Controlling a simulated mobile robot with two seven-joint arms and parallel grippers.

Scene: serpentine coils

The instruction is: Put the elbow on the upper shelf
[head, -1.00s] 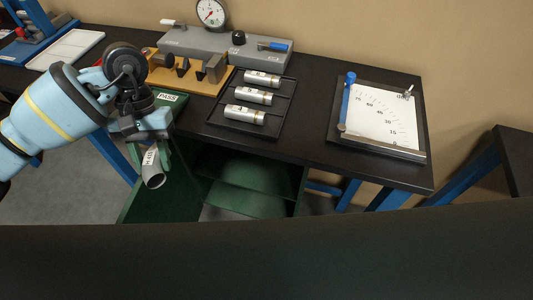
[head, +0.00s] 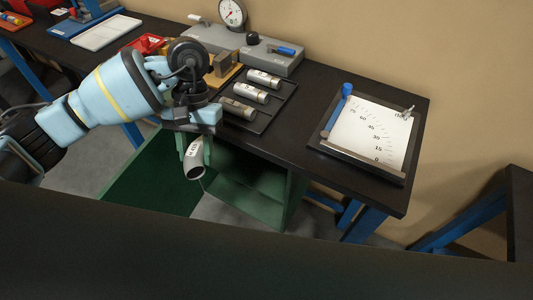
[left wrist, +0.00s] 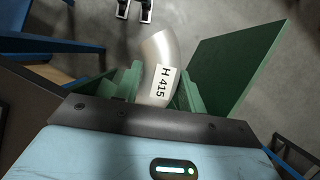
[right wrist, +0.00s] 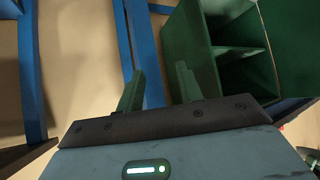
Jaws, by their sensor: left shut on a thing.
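The elbow (head: 194,163) is a grey bent pipe with a white label. The label reads H 415 in the left wrist view (left wrist: 157,52). My left gripper (head: 194,142) is shut on it, one green finger on each side, and holds it in the air, bend end outward. The green cabinet (head: 295,200) stands under the dark bench, just right of the elbow in the head view. Its shelf (right wrist: 238,50) shows in the right wrist view; the interior is only partly visible. My right gripper (right wrist: 160,88) is open and empty, beside the cabinet in that view.
The open green door (head: 150,180) stands left of the elbow. The bench (head: 300,125) holds a tray of cylinders (head: 262,118), a grey gauge unit (head: 245,48) and an angle-scale board (head: 370,130). Blue bench legs (head: 365,222) stand right of the cabinet.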

